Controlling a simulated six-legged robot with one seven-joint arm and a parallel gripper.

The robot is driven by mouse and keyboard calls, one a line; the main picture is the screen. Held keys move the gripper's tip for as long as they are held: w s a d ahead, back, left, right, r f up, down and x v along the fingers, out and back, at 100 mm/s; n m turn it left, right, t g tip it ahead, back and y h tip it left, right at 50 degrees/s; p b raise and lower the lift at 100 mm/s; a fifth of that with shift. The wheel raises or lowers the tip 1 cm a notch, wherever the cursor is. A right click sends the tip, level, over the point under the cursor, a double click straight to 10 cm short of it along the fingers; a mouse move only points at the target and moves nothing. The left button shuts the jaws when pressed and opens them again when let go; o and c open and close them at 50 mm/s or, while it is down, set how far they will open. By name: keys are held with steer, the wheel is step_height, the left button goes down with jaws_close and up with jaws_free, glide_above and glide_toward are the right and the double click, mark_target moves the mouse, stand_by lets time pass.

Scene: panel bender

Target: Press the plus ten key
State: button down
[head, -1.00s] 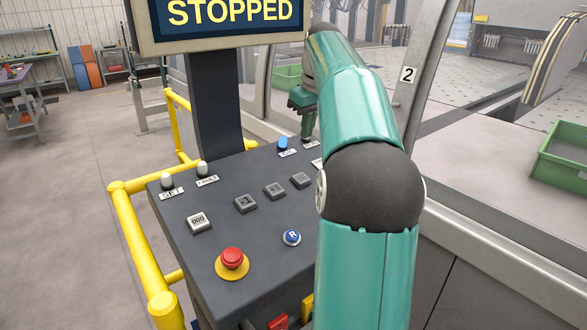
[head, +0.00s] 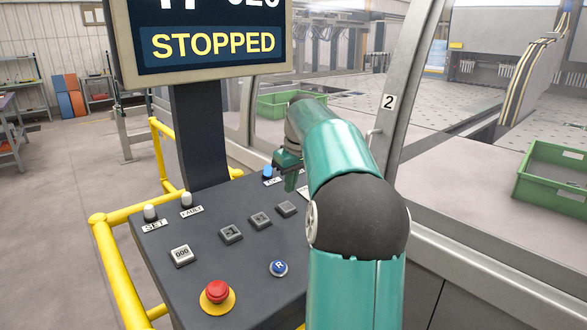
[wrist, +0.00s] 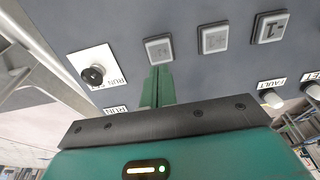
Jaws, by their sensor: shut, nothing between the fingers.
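The sloping dark control panel (head: 200,290) carries a row of three grey square keys: a left key (head: 230,233), a middle key (head: 260,221) and a right key (head: 286,209). Their legends are too small to read in the head view, so I cannot tell which is plus ten. In the wrist view, the key beside the FAULT label (wrist: 270,27) seems marked 1, then come the middle key (wrist: 213,38) and the end key (wrist: 158,48). My gripper (head: 290,184) is shut and empty over the panel's far right part. Its fingertips (wrist: 158,80) appear just short of the end key; contact is unclear.
A black knob (wrist: 93,74) on a white RUN plate is beside the end key. A red emergency button (head: 218,292), blue R button (head: 278,268) and 000 key (head: 181,256) are nearer. The display (head: 205,40) reads STOPPED. Yellow rails (head: 120,270) border the left.

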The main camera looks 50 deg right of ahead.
mark_target(286, 206)
steer(key=x, duration=0.5)
steer(key=shift+f, duration=0.1)
steer(key=shift+f, duration=0.1)
